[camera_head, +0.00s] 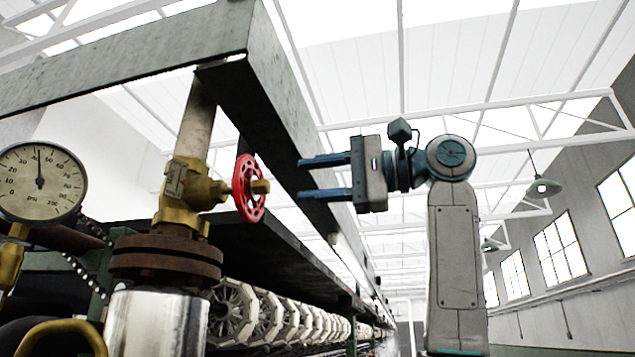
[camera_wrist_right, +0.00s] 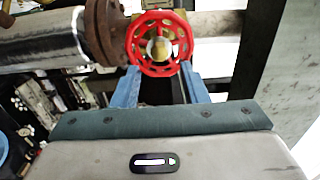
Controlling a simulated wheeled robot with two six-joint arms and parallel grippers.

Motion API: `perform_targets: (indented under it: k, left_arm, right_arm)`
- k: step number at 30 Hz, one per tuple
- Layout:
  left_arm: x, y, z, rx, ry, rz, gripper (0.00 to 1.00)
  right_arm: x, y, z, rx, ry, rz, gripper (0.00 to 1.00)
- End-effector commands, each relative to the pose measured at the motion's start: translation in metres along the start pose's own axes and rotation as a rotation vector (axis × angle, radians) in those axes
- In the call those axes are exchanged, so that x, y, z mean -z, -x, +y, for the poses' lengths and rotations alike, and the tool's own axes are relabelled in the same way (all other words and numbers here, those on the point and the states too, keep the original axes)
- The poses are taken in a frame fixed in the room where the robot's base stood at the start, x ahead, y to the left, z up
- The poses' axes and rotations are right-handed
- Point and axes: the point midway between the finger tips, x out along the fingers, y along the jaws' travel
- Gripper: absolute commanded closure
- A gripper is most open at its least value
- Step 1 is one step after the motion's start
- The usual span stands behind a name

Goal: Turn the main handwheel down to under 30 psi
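The red handwheel (camera_head: 249,188) sits on a brass valve (camera_head: 183,190) on a vertical pipe, its face turned toward the right. The round pressure gauge (camera_head: 41,183) is at the far left, its needle nearly straight up, near the 40 mark. My right gripper (camera_head: 301,178) is open and empty to the right of the handwheel, its two blue fingers pointing left at it with a gap between. In the right wrist view, the handwheel (camera_wrist_right: 158,44) lies ahead of the gripper (camera_wrist_right: 160,82), roughly centred between the fingertips. My left gripper is not in view.
A dark green beam (camera_head: 270,120) runs above and behind the valve, close behind the right fingers in the picture. A rusty flange (camera_head: 166,258) and a silver pipe (camera_head: 155,322) are below. Several white reels (camera_head: 265,318) line the frame. The right side is open.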

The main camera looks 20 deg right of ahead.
Motion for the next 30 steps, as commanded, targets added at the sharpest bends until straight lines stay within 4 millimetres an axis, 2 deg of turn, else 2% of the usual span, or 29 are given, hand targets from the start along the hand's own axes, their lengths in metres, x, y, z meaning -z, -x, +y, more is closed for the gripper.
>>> perform_targets:
  k: [15, 26, 30]
  left_arm:
    - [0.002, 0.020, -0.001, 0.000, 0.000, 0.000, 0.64]
    - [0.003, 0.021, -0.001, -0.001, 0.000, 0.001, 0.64]
    - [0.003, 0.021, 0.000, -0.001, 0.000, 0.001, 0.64]
  right_arm:
    - [-0.001, -0.062, -0.001, -0.001, -0.001, -0.002, 0.60]
    - [0.000, -0.069, 0.000, 0.000, 0.000, -0.001, 0.60]
    - [0.000, -0.069, 0.000, 0.000, 0.000, -0.001, 0.84]
